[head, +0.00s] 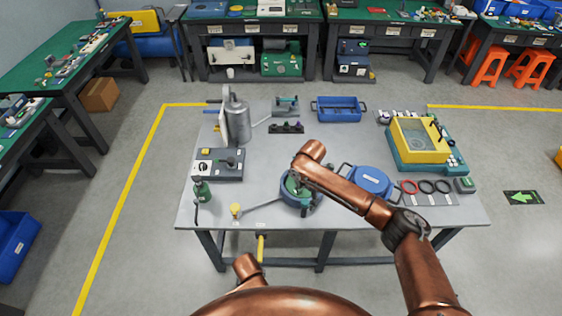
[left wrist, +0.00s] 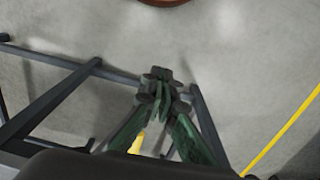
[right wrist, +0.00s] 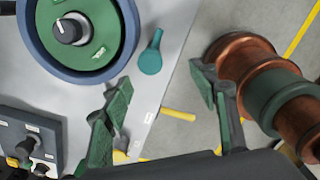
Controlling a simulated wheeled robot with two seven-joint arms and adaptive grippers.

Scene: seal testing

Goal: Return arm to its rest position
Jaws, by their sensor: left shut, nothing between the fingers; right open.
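My right arm reaches over the grey table (head: 260,165) from the right in the head view. My right gripper (head: 295,187) is over the round blue device with a green top at the table's front middle. In the right wrist view my right gripper (right wrist: 160,105) is open, with nothing between its fingers. The round device (right wrist: 100,55), with its black knob, lies up and left of the fingers there. My left gripper (left wrist: 162,85) is shut and empty, above the floor, in the left wrist view. I cannot make it out in the head view.
On the table are a switch box (head: 218,165), a grey metal cylinder (head: 238,118), a blue tray (head: 338,108), a blue round lid (head: 371,181), a yellow-topped tester (head: 420,140) and sealing rings (head: 426,187). Floor is clear in front left.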

